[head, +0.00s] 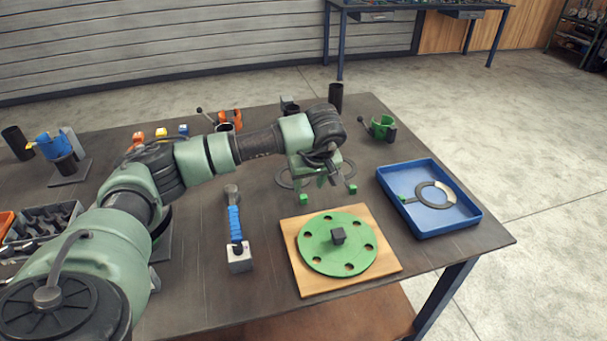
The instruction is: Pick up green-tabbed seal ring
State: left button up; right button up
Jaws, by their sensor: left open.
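A dark seal ring (437,187) with a small green tab at its left lies in the blue tray (472,218) at the right of the table. My right gripper is out of view.
A green flange disc (338,244) with several holes and a dark centre block lies on a wooden board (390,267). A green holder (380,128) and a dark cylinder (336,96) stand at the back.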

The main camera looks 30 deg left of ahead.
aim_at(304, 198)
pick_arm(q)
jog(key=f, duration=0.1)
jog(key=a+f+p, duration=0.1)
jog(key=f, duration=0.1)
jog(key=shift+s+f+p, duration=0.15)
jog(key=shift+f+p, duration=0.1)
jog(key=shift+p, duration=0.05)
jog(key=x, duration=0.2)
jog(key=shift+w+f, duration=0.2)
jog(key=shift+f, duration=0.1)
jog(key=shift+a+f, duration=0.1)
jog(key=shift+f, duration=0.15)
grip_shut()
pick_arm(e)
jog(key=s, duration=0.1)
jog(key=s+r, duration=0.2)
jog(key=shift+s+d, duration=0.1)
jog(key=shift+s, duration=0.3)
